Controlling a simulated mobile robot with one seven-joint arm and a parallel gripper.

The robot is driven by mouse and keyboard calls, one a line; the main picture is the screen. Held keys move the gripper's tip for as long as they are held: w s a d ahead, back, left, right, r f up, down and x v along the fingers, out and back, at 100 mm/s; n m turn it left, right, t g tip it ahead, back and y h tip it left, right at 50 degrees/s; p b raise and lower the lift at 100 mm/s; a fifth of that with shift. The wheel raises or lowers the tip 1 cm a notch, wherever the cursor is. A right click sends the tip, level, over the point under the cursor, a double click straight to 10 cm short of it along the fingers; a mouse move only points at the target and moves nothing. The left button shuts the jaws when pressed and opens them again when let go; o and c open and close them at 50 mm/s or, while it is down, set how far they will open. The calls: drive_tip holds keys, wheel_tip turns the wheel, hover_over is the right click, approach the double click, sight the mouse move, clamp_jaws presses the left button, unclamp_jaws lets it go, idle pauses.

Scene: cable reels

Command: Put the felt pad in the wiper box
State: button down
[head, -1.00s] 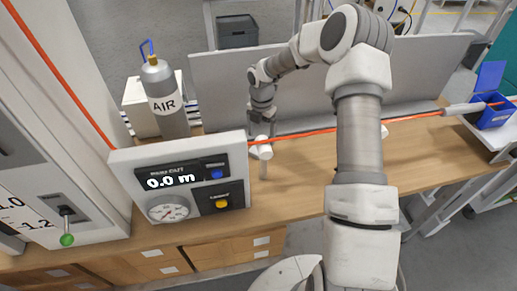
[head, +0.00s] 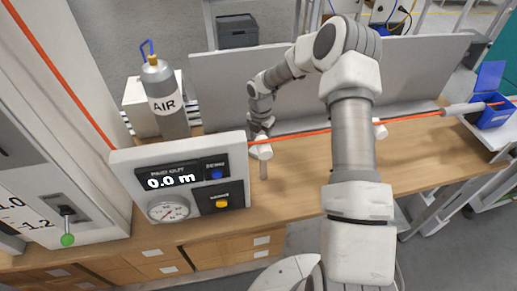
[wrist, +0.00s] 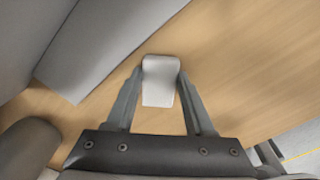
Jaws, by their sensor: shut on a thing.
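The felt pad (wrist: 160,82) is a pale grey-white block in the wrist view. It sits between the two fingers of my gripper (wrist: 160,72), which are shut on it. The wooden bench top lies below it. In the head view my gripper (head: 262,126) is at the bench's back, just behind a white roller, and the pad cannot be made out there. A small blue box (head: 493,118) with its lid raised stands at the far right, at the end of the orange cable; it looks like the wiper box.
The orange cable (head: 300,133) runs across the bench over white rollers (head: 261,151). A grey panel (head: 225,85) stands along the back. The meter console (head: 180,180) and AIR bottle (head: 166,105) are at left. The bench middle (head: 295,175) is clear.

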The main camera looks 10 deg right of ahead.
sight(261, 144)
drive_tip(key=shift+r, duration=0.1)
wheel_tip(261, 144, up, 4)
drive_tip(key=shift+r, duration=0.15)
drive_tip(key=s+d+r, duration=0.3)
drive_tip(key=d+r, duration=0.3)
drive_tip(key=d, duration=0.5)
drive_tip(key=shift+s+r, duration=0.25)
drive_tip(key=shift+s, duration=0.1)
